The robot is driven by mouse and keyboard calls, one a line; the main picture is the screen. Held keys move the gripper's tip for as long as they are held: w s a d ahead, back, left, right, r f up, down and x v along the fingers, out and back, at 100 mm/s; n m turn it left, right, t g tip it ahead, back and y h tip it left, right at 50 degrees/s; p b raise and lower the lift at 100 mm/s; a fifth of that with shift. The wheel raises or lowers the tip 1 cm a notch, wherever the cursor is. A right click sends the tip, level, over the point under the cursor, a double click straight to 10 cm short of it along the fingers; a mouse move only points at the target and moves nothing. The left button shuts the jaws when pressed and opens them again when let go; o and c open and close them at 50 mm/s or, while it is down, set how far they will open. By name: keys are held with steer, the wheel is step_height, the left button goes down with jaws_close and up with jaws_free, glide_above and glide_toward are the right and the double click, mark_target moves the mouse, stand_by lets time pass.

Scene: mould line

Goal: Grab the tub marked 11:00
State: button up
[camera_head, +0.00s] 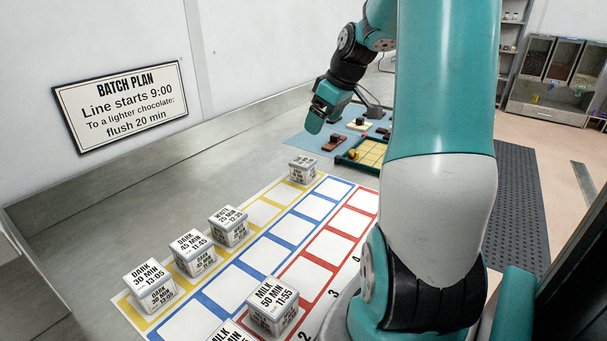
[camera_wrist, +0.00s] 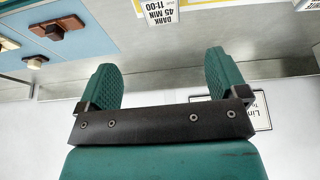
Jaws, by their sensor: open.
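The tub marked 11:00 (camera_wrist: 162,12) shows at the top edge of the wrist view, partly cut off; its label reads DARK 45 MIN 11:00. In the head view, the far tub (camera_head: 302,170) at the back end of the yellow row appears to be the same one, but its label is too small to read. My gripper (camera_head: 322,108) hangs above and beyond that tub, apart from it. In the wrist view my gripper (camera_wrist: 161,72) has its two green fingers wide apart with nothing between them.
Tubs marked 12:35 (camera_head: 229,227), 11:45 (camera_head: 192,254) and 13:05 (camera_head: 150,286) stand along the yellow row. A tub marked 11:55 (camera_head: 272,306) stands nearer, beside another cut-off tub. A blue mat (camera_head: 310,141) with small blocks lies behind. A wall (camera_head: 30,150) borders the left.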

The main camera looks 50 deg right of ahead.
steer(key=p+x, duration=0.1)
steer(key=x, duration=1.5)
steer(key=shift+a+f+p, duration=0.1)
steer(key=shift+f+p, duration=0.05)
steer(key=shift+p, duration=0.2)
steer(key=c, duration=1.1)
steer(key=shift+o, duration=0.2)
step_height(320, 180, up, 19)
step_height(320, 180, up, 8)
steer(key=p, duration=0.6)
glide_above(303, 161)
steer(key=shift+w, duration=0.3)
